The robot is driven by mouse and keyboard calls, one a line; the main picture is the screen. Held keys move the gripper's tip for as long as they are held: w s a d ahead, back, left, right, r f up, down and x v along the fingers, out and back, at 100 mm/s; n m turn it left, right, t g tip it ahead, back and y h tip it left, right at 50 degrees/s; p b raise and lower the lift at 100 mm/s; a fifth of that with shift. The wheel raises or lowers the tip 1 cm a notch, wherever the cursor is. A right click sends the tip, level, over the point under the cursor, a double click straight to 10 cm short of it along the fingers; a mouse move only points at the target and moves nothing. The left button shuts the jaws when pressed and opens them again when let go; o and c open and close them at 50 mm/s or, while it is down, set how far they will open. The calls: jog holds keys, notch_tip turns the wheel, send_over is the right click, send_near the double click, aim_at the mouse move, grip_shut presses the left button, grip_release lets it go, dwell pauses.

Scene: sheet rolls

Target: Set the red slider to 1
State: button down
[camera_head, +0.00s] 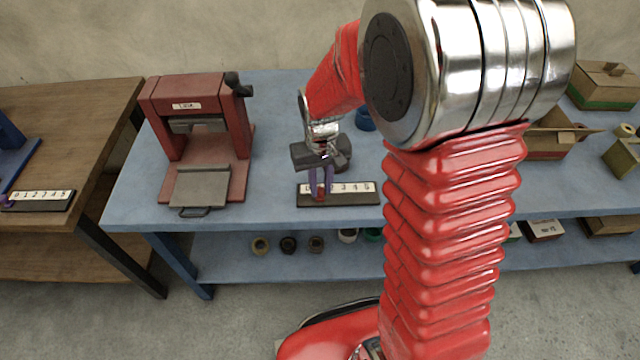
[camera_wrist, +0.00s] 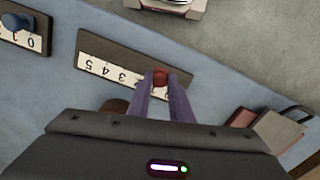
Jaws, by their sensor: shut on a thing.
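The red slider (camera_head: 320,196) is a small red knob on a dark block with a white number scale (camera_head: 350,188) on the blue table. My gripper (camera_head: 321,184) reaches down with two purple fingers closed around the knob. In the wrist view, the red slider (camera_wrist: 160,77) sits between the fingertips (camera_wrist: 163,84), and the scale (camera_wrist: 105,70) reads upside down with 5, 4, 3 and 2 showing. The knob is at the low-number end, beyond the 2. The fingers hide the marks under it, so its exact value cannot be told.
A red press (camera_head: 200,125) stands left of the scale. A second scale with a blue knob (camera_wrist: 17,22) shows in the wrist view. Another scale (camera_head: 40,196) is on the wooden table at left. Cardboard boxes (camera_head: 605,85) stand at right. My arm hides part of the table.

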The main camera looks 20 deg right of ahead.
aim_at(320, 189)
jog(key=c, duration=1.6)
grip_release()
jog(key=shift+w, duration=0.1)
notch_tip(320, 189, up, 14)
jog(key=shift+f, duration=0.15)
jog(key=shift+w, duration=0.1)
jog(key=shift+s+d+r+t, duration=0.15)
jog(key=shift+s+r+t, duration=0.95)
jog(key=shift+s, duration=1.85)
jog(key=shift+s+d+r+t, duration=0.15)
jog(key=shift+s+r+t, duration=0.9)
jog(key=shift+s, duration=1.85)
jog(key=shift+s+d+r+t, duration=0.15)
jog(key=shift+s+r+t, duration=0.5)
jog(key=shift+s+r, duration=1.6)
